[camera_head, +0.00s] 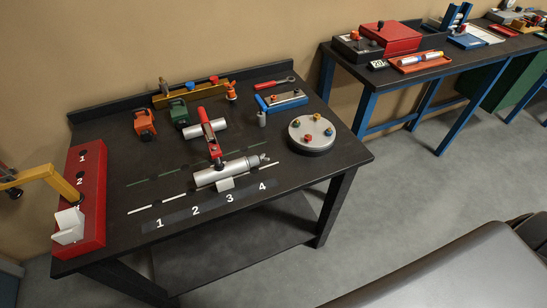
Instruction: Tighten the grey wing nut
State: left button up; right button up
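A small grey winged piece (263,158), which looks like the grey wing nut, is at the right end of a silver cylinder (222,173) lying on the dark table. It is too small to tell how tight it is. I cannot make out either of my grippers in this view, and nothing is gripping the winged piece.
A disc (312,148) with several coloured knobs is at right. The front strip is clear.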

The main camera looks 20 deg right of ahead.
aim_at(262, 156)
jog(key=z, duration=1.8)
jog(key=k, duration=0.75)
jog(key=u, duration=1.2)
jog(key=i, duration=0.5)
